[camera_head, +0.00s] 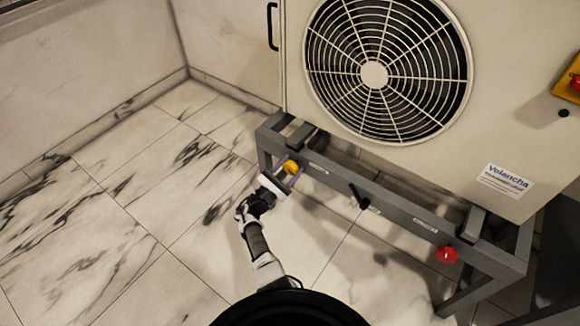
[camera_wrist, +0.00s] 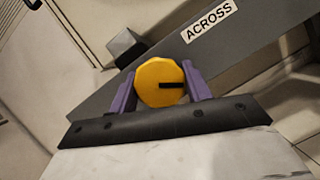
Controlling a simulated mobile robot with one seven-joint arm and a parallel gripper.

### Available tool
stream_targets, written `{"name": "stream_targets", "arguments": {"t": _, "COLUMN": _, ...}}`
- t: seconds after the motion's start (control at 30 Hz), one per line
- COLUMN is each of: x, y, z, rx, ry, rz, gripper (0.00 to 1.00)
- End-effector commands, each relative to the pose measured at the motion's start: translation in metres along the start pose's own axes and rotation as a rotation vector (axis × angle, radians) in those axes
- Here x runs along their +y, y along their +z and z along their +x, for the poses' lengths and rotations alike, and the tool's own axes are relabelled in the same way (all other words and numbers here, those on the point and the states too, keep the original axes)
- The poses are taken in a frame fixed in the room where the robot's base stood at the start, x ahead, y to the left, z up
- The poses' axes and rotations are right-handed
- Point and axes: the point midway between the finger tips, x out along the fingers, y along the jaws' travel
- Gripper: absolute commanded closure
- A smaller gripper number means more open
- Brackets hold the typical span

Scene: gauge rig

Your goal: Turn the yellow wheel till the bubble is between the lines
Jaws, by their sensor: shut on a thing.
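The yellow wheel (camera_wrist: 158,82) sits on the front of the grey frame, below a label reading ACROSS. It has a black mark pointing right in the wrist view. My gripper (camera_wrist: 160,88) has its two purple fingers on either side of the wheel, shut on it. In the head view the yellow wheel (camera_head: 291,167) is at the left end of the frame's front rail, with my gripper (camera_head: 287,180) at it. I cannot make out a bubble or lines in either view.
The grey frame (camera_head: 400,205) carries a large cabinet with a round fan grille (camera_head: 374,75). A black handle (camera_head: 358,196) and a red knob (camera_head: 447,254) are farther right on the rail. A red button on yellow (camera_head: 575,82) is at the right edge. The marble floor at left is clear.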

Motion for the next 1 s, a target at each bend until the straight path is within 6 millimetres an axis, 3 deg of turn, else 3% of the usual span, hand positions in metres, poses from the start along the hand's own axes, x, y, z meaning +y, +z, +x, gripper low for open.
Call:
{"name": "stream_targets", "arguments": {"t": 0.57, "x": 0.0, "y": -0.0005, "z": -0.0006, "rx": 0.001, "ry": 0.014, "rz": -0.033, "gripper": 0.74}}
{"name": "stream_targets", "arguments": {"t": 0.6, "x": 0.0, "y": -0.0005, "z": -0.0006, "rx": 0.001, "ry": 0.014, "rz": -0.032, "gripper": 0.49}}
{"name": "stream_targets", "arguments": {"t": 0.73, "x": 0.0, "y": -0.0004, "z": -0.0005, "rx": 0.001, "ry": 0.014, "rz": -0.032, "gripper": 0.32}}
{"name": "stream_targets", "arguments": {"t": 1.0, "x": 0.0, "y": -0.0002, "z": -0.0001, "rx": 0.0, "ry": 0.013, "rz": -0.031, "gripper": 0.3}}
